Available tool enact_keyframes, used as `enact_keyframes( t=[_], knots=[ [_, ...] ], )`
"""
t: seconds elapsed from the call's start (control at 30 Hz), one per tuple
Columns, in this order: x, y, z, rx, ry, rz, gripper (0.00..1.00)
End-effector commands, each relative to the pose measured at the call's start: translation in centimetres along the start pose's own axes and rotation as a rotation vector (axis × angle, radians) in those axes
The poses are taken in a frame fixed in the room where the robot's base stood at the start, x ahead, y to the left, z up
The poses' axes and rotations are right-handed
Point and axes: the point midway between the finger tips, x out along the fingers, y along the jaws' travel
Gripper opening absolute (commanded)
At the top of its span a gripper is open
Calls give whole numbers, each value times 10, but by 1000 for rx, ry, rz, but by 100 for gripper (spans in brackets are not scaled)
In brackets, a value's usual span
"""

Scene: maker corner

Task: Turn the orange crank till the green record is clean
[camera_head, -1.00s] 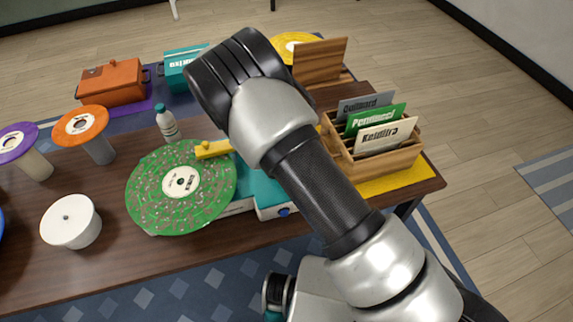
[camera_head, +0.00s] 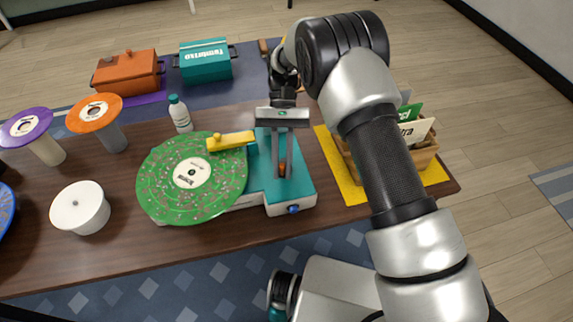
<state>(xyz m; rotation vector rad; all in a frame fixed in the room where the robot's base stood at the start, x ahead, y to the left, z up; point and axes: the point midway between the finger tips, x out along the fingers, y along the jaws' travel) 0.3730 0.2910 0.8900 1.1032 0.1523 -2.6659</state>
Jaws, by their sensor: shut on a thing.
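The green record (camera_head: 160,185) lies flat on a teal-and-white machine (camera_head: 300,197). Scattered brownish specks cover much of it around the cream label. A yellow arm (camera_head: 231,141) reaches from the machine over the record's edge. My gripper (camera_head: 282,172) points down over the machine's top, right of the record. It is shut on the orange crank (camera_head: 282,168), of which only a small part shows between the fingers.
A white round-topped stand (camera_head: 80,207) and a white bottle (camera_head: 180,114) are near the record. Orange (camera_head: 95,104) and purple (camera_head: 20,130) discs sit on stands at left. A wooden record crate (camera_head: 424,160) stands right, partly behind my arm.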

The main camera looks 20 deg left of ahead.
Motion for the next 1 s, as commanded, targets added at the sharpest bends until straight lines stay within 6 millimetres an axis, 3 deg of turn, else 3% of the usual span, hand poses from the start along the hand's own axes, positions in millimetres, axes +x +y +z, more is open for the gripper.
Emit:
enact_keyframes(
  t=[0.5,1.0],
  knots=[
    [-7,-15,-5,310,6,-315,0],
    [-8,-20,-8,431,5,-432,0]
  ],
)
